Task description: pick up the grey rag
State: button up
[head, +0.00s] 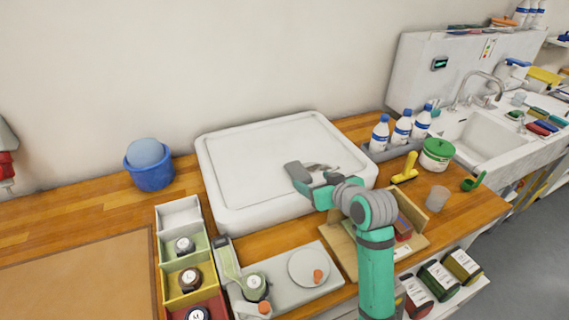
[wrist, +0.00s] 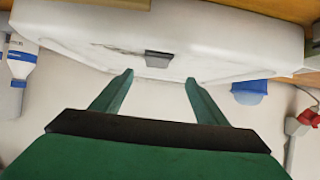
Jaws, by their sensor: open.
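I cannot make out the grey rag for certain. A small grey, crumpled-looking patch (head: 319,167) lies in the white tray (head: 225,165), just behind my gripper and partly hidden by it. In the wrist view a thin grey streak (wrist: 118,49) and a small dark grey piece (wrist: 158,60) show on the white tray (wrist: 75,32). I cannot tell whether either is the rag. My gripper (head: 300,175) is over the tray's front right part. In the wrist view my gripper (wrist: 158,80) has its green fingers wide apart, with nothing between them.
A blue bucket (head: 152,178) stands left of the tray. White bottles (head: 380,133), a green-lidded tub (head: 437,153) and a yellow tool (head: 405,168) stand to its right. Compartment boxes (head: 180,213) and a light grey board (head: 280,275) lie in front. The brown mat (head: 80,275) is clear.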

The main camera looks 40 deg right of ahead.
aim_at(299, 171)
jog(key=x, duration=0.5)
jog(key=shift+w+d+r, duration=0.15)
jog(key=shift+w, duration=0.05)
jog(key=shift+d+x, duration=0.1)
jog(key=shift+x, duration=1.4)
jog(key=shift+d+x, duration=0.15)
jog(key=shift+x, duration=1.35)
jog(key=shift+s, duration=0.15)
jog(key=c, duration=1.1)
